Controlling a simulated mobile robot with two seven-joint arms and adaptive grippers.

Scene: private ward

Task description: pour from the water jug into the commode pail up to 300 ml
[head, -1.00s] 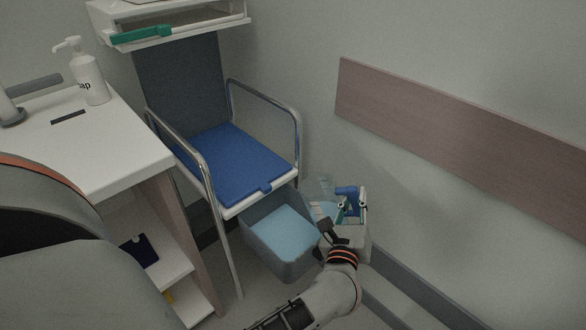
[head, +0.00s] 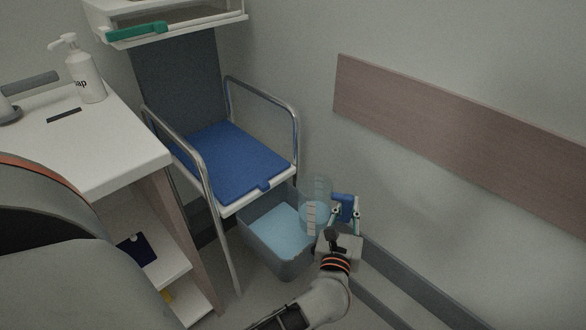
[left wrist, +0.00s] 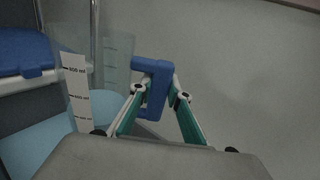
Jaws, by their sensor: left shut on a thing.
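The clear water jug (head: 322,190) has a blue handle (head: 345,203) and a white scale strip. It looks about upright beside the right rim of the commode pail, with light blue water in its lower part. My left gripper (head: 346,213) is shut on the handle, which the left wrist view also shows between the fingers (left wrist: 158,100). In that view the jug's scale strip (left wrist: 76,90) faces me. The grey commode pail (head: 278,264) is under the chair's front edge, with a wide light blue surface inside. My right gripper is not in view.
The commode chair with a blue seat (head: 230,160) and metal armrests stands behind the pail. A white cabinet (head: 120,150) with a soap bottle (head: 86,78) is at left. A wall with a wooden rail (head: 440,130) and grey skirting closes off the right.

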